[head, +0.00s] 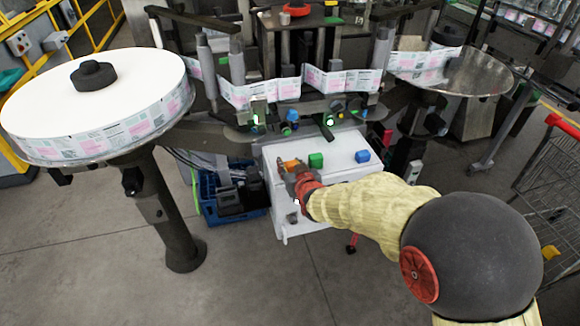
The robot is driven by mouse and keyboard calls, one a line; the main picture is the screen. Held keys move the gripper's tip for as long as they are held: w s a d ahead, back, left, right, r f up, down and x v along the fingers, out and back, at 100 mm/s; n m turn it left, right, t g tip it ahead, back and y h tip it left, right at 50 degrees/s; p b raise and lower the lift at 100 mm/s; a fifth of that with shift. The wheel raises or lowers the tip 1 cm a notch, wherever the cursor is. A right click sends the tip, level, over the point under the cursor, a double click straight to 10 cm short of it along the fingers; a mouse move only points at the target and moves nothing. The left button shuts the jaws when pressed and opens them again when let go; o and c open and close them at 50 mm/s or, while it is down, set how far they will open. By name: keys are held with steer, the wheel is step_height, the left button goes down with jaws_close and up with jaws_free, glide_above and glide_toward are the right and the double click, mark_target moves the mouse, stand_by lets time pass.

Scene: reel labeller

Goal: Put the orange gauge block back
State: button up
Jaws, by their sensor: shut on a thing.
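The orange gauge block (290,164) shows at the tip of my gripper (288,168), over the left part of the white cabinet top (338,147). My gripper is shut on the orange block. I cannot tell whether the block touches the cabinet top or is held just above it. A green block (316,160) stands close to the right of it, and a blue block (362,156) stands farther right. My gripper and wrist hide the top near the front left edge.
The labeller's web of printed labels (342,82) and its small fittings stand just behind the cabinet. A large label reel (85,90) is at left. A blue crate (213,190) with dark items is left of the cabinet. A red-handled trolley (560,180) is at right.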

steer(key=shift+r, duration=0.1)
steer(key=o, duration=1.3)
steer(key=shift+c, duration=0.2)
steer(key=shift+r, duration=0.15)
steer(key=s+d+r+m+g+h+p, duration=0.1)
steer(key=s+d+r+g, duration=0.1)
steer(key=s+d+r, duration=0.6)
steer(key=s+d+r+g+h+p, duration=0.15)
steer(key=s+d+r, duration=0.25)
steer(key=s, duration=0.7)
steer(key=s+d+r+g, duration=0.1)
steer(key=s+d, duration=0.1)
steer(key=s, duration=0.4)
steer(key=s+d+r+m+g, duration=0.1)
steer(key=s+d, duration=0.2)
steer(key=s, duration=0.3)
steer(key=s+d+r+m+g+h, duration=0.1)
steer(key=s+d, duration=0.1)
steer(key=s, duration=0.5)
steer(key=shift+d+r+g, duration=0.2)
steer(key=shift+d+g, duration=0.05)
steer(key=shift+g, duration=0.1)
